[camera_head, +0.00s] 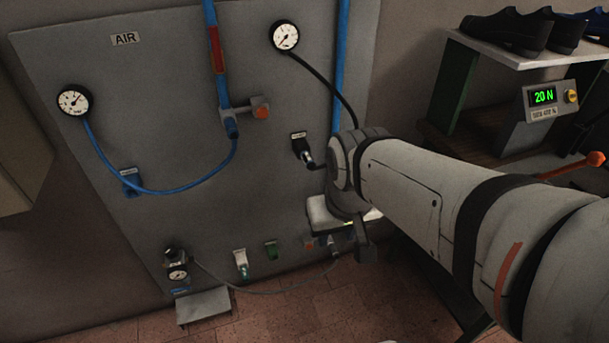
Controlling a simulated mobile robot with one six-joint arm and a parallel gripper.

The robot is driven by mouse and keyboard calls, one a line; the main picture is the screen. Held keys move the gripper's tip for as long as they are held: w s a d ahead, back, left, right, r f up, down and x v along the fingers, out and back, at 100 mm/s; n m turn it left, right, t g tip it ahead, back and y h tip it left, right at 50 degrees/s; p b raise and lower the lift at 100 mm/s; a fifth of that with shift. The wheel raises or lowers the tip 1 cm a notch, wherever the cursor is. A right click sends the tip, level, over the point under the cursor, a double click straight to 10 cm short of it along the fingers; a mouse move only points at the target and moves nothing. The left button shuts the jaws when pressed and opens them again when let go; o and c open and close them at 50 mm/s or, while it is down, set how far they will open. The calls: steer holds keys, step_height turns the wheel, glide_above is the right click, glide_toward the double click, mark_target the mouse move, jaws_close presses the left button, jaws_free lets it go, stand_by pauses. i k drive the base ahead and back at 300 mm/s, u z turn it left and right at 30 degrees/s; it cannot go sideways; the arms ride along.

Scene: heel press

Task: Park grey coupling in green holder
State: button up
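The green holder (271,250) is a small block low on the grey panel, with no coupling visible in it. A thin grey hose (262,290) sags along the panel's lower part and rises at its right end to a small grey coupling (335,252). My gripper (348,246) is at the panel's lower right, right of the green holder, beside or around this coupling. One dark finger shows. My wrist hides the rest, so I cannot tell whether it is shut on the coupling.
Blue hoses (180,191) and gauges (74,100) project above. A small shelf (203,306) juts out lower left. A shoe bench (500,55) stands right.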

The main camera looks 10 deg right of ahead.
mark_target(334, 250)
steer(key=u, duration=0.05)
steer(key=k, duration=1.2)
steer(key=z, duration=0.45)
steer(key=i, duration=1.55)
steer(key=u, duration=0.5)
